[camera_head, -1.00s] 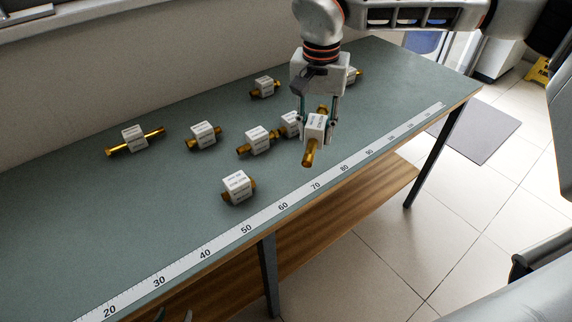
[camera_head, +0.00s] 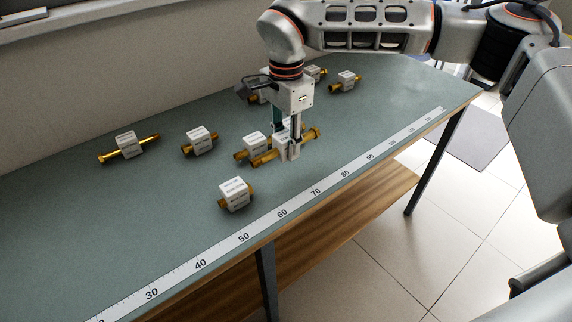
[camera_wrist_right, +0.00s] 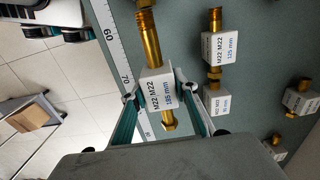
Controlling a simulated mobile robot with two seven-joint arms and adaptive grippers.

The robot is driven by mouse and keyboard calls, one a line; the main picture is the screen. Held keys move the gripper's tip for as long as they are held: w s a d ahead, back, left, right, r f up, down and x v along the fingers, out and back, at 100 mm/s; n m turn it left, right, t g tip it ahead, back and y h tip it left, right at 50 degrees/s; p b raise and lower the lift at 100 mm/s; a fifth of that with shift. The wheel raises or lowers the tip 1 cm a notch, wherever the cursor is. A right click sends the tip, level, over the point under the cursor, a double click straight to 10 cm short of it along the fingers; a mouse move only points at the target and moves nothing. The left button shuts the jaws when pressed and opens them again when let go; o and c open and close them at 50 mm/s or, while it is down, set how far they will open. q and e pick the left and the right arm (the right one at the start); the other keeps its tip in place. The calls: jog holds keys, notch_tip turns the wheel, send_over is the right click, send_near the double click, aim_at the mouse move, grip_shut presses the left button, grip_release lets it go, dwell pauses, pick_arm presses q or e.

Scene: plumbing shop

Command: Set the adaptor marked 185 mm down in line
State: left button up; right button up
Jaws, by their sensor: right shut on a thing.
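My right gripper (camera_head: 293,155) is shut on the adaptor marked 185 mm (camera_wrist_right: 158,88), a white block with brass ends. In the head view, one brass end (camera_head: 266,158) points left toward the front and the other right. The adaptor lies roughly along the ruler direction, low over the bench; I cannot tell whether it touches. In the wrist view, the block is between both fingers, with its M22 M22 label facing up. An adaptor marked 125 mm (camera_wrist_right: 220,46) and a shorter one (camera_wrist_right: 222,98) lie beside it.
On the green bench, a short adaptor (camera_head: 235,194) lies near the printed ruler (camera_head: 243,238). More adaptors lie behind: a long one (camera_head: 128,146), one in the middle (camera_head: 200,141), one close beside the held adaptor (camera_head: 253,145), and one at far right (camera_head: 346,81). The bench's left front is clear.

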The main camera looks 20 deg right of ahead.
aim_at(286, 135)
jog(key=shift+f, duration=3.35)
jog(key=shift+f, duration=0.15)
jog(key=o, duration=1.2)
jog(key=shift+o, duration=0.2)
notch_tip(286, 135, up, 11)
jog(key=shift+f, duration=0.1)
jog(key=shift+r, duration=0.75)
